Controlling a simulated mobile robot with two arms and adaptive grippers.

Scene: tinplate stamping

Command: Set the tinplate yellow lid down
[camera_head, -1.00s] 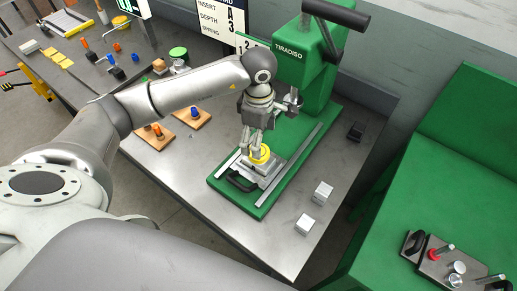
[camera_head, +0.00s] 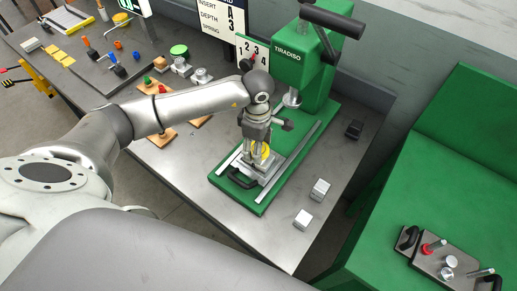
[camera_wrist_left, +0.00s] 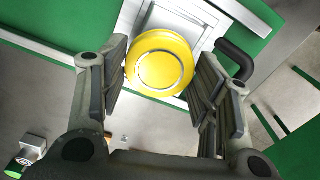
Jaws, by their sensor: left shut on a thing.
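The yellow lid (camera_head: 266,151) is a small round disc, held over the metal die block (camera_head: 247,169) on the green press base. In the left wrist view the lid (camera_wrist_left: 158,50) sits between the fingertips, with the pale block behind it. My left gripper (camera_head: 257,156) points down and is shut on the lid. The fingers hide part of the lid in the head view. I cannot tell whether the lid touches the block. My right gripper is not in view.
The green press (camera_head: 303,65) and its ram (camera_head: 292,99) stand just behind the gripper. A black handle (camera_head: 242,182) sticks out in front of the die block. Two metal cubes (camera_head: 320,188) lie to the right on the grey table (camera_head: 250,235), whose front part is bare.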

